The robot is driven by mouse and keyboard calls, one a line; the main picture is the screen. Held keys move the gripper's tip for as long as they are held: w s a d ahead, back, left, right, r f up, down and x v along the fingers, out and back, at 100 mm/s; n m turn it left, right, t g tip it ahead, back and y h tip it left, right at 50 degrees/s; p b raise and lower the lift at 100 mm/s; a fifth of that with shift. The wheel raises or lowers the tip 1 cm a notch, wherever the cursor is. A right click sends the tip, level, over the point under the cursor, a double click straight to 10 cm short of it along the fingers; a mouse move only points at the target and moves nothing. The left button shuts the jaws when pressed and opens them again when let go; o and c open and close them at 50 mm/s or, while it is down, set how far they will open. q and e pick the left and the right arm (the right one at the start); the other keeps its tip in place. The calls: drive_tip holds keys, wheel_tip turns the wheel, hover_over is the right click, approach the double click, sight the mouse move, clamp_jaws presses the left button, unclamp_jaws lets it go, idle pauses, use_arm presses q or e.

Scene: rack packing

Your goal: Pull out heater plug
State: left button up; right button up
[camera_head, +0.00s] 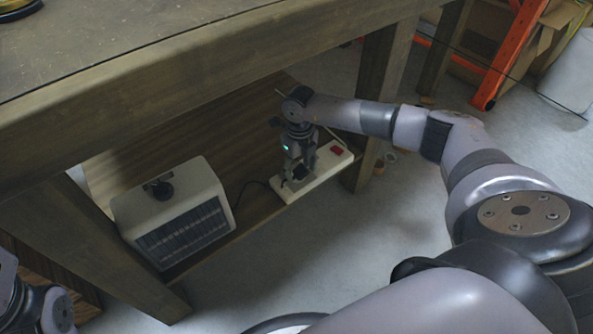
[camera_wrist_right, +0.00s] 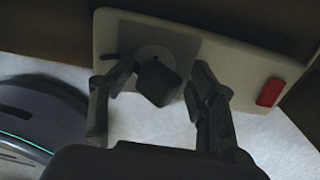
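A white power strip (camera_head: 318,174) lies on the low wooden shelf, with a red switch at its right end. A black plug (camera_wrist_right: 160,82) sits in the strip's socket; a dark cable runs from the strip toward the heater. The white heater (camera_head: 172,207) with a dark grille stands on the shelf to the left. My right gripper (camera_head: 297,172) points down at the strip. In the right wrist view, its fingers (camera_wrist_right: 158,88) stand on either side of the plug, apart, with a gap visible at the right finger. Only part of my left arm shows at the lower left; its fingers are out of view.
The wooden tabletop (camera_head: 120,45) overhangs the shelf, and a table leg (camera_head: 382,90) stands right of the strip. An orange frame (camera_head: 510,55) and cardboard boxes are at the upper right. Floor in front of the shelf is clear.

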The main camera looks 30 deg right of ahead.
drive_tip(key=c, duration=1)
clamp_jaws()
